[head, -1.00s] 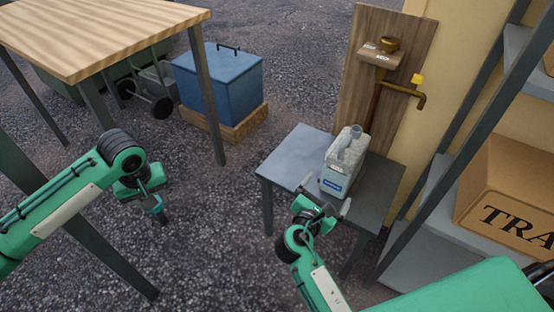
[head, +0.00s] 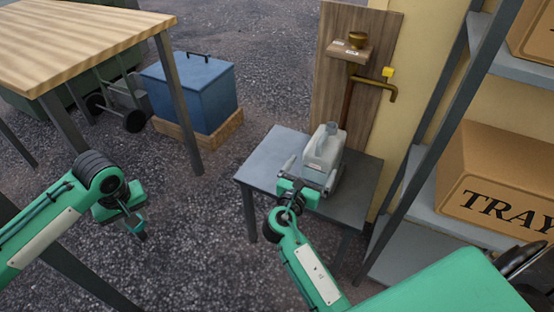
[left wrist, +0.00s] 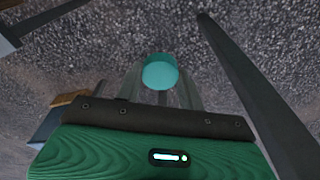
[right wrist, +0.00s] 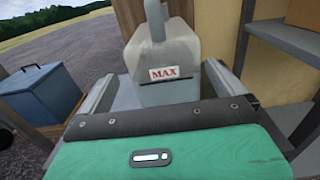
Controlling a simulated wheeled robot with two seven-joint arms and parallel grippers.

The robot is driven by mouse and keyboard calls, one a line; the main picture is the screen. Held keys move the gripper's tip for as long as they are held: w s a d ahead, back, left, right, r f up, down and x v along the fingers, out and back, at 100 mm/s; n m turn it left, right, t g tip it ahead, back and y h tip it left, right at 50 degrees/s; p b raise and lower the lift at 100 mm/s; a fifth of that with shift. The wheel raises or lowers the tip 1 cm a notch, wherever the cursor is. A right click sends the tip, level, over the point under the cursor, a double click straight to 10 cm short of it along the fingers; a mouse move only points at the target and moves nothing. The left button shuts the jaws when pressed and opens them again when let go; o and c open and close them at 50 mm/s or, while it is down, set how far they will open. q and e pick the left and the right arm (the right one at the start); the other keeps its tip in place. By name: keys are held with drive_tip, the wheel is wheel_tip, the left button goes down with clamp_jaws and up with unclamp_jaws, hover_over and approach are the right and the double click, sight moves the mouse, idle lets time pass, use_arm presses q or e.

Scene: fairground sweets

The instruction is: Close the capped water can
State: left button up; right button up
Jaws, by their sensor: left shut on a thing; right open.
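The water can (head: 325,150), pale grey with a handle and neck on top, stands upright on a small grey table (head: 270,155). In the right wrist view the can (right wrist: 165,55) shows a red MAX label. My right gripper (head: 316,183) is open at its near side, with one finger on each side of its lower body; I cannot tell if they touch it. My left gripper (head: 140,232) is away to the left, above the ground, shut on a round teal cap (left wrist: 160,72). The mouth of the can is not clearly visible.
A brass tap (head: 385,88) on a wooden board (head: 333,75) stands behind the can. A shelf with a cardboard box (head: 490,175) is close on the right. A wooden table (head: 75,45) and a blue box (head: 190,90) are at the left. Open ground lies between.

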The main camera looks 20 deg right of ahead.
use_arm(q)
drive_tip(key=shift+f, duration=0.25)
use_arm(e)
drive_tip(key=shift+x, duration=0.9)
use_arm(q)
drive_tip(key=shift+f+b, duration=0.3)
drive_tip(key=shift+b, duration=0.1)
use_arm(e)
drive_tip(key=shift+w+d+f, duration=0.15)
drive_tip(key=shift+d, duration=0.25)
use_arm(q)
drive_tip(key=shift+f+b, duration=0.7)
use_arm(e)
drive_tip(key=x, duration=0.4)
drive_tip(key=shift+d, duration=0.25)
